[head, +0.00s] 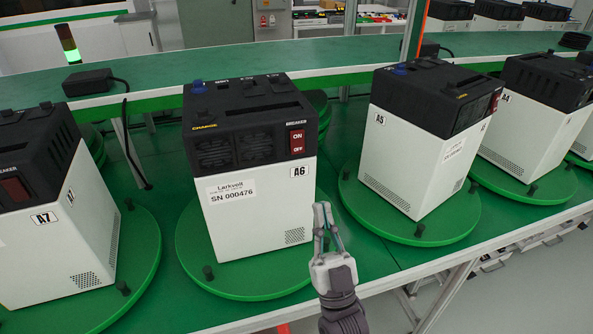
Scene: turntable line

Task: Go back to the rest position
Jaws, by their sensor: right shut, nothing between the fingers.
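My right gripper (323,214) comes up from the bottom of the head view, with its fingers shut and empty. It is in front of the lower right edge of the white and black unit A6 (262,205); I cannot tell whether it touches. A6 stands upright on a round green turntable (240,287) and has a red ON/OFF breaker switch (297,141) lit on its front. My left gripper is not in view.
Unit A7 (70,240) stands at left, A5 (410,150) and A4 (530,125) at right, each on a green turntable. Open floor (530,290) shows at lower right.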

